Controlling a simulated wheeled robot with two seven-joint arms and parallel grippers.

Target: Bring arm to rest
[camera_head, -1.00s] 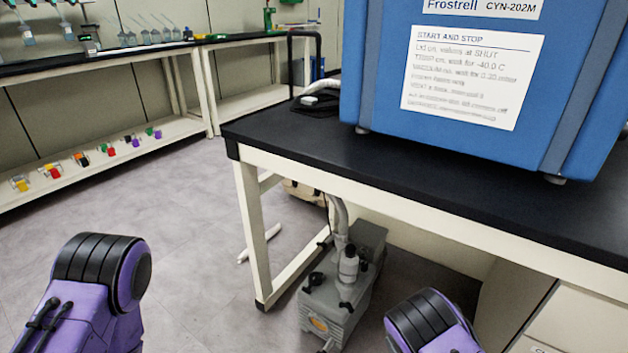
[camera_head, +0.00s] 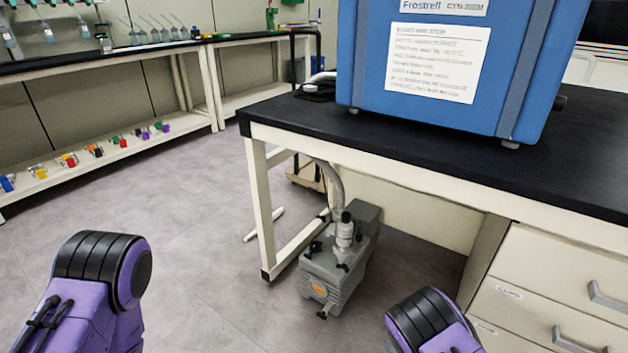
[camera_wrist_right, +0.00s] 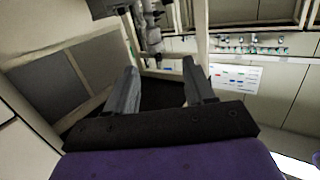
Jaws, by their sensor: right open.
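My two arms show at the bottom of the head view as purple links with black joints, one at the left and one right of centre. Neither gripper is inside the head view. In the right wrist view my right gripper (camera_wrist_right: 160,85) is open, its two grey fingers apart with nothing between them. The blue freeze dryer (camera_head: 520,60) stands on the black-topped bench (camera_head: 400,140), with a printed instruction sheet (camera_head: 436,62) on its front.
A grey vacuum pump (camera_head: 340,265) with a hose stands on the floor under the bench. Drawers (camera_head: 545,290) are at the right. A long side bench with a low shelf (camera_head: 100,165) of small coloured items runs along the left wall. Open floor (camera_head: 190,230) lies between.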

